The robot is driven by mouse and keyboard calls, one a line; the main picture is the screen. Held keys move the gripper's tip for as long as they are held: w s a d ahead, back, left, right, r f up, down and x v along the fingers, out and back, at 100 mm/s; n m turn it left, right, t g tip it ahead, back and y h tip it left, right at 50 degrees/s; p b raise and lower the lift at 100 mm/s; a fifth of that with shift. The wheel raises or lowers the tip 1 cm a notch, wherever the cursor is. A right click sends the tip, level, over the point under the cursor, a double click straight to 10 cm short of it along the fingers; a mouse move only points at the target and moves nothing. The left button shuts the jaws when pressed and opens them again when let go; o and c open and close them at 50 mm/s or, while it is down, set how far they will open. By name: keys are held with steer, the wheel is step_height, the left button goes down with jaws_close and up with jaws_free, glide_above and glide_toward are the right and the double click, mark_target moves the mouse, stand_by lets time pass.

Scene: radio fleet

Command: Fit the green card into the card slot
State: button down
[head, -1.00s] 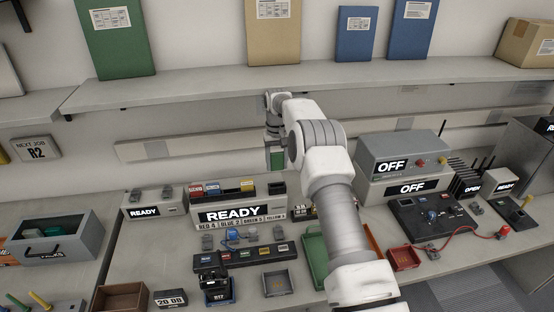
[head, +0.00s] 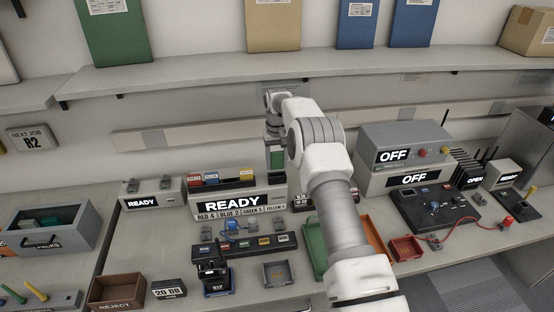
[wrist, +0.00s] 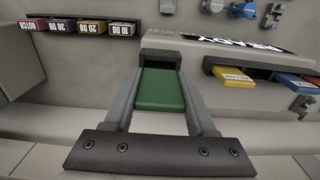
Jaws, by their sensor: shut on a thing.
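My gripper (head: 275,148) is shut on the green card (head: 277,159), which hangs upright over the right end of the READY box (head: 202,207). In the wrist view the green card (wrist: 160,91) lies between the two fingers and points at a dark, empty card slot (wrist: 161,57). The card's far end is close to the slot opening and looks lined up with it. The head view shows a small gap between card and box top. The yellow card (wrist: 231,75) and blue card (wrist: 297,82) sit in neighbouring slots. A red card (head: 195,178) is at the left end.
A smaller READY unit (head: 153,192) stands left of the box. Grey OFF units (head: 405,152) stand to the right. A row of coloured modules (head: 244,245) and a grey tray (head: 278,274) lie in front. A shelf (head: 200,79) runs above and behind.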

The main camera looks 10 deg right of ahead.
mark_target(278, 152)
steer(key=shift+f, duration=0.7)
steer(key=shift+f+b, duration=1)
steer(key=shift+b, duration=0.3)
stand_by(1.3)
steer(key=shift+c, duration=1.3)
jaws_free()
steer(key=shift+s, duration=0.1)
steer(key=shift+o, duration=0.7)
steer(key=shift+a, duration=0.1)
steer(key=shift+r, duration=0.35)
step_height(278, 152, up, 17)
steer(key=p, duration=0.1)
steer(key=shift+d, duration=0.2)
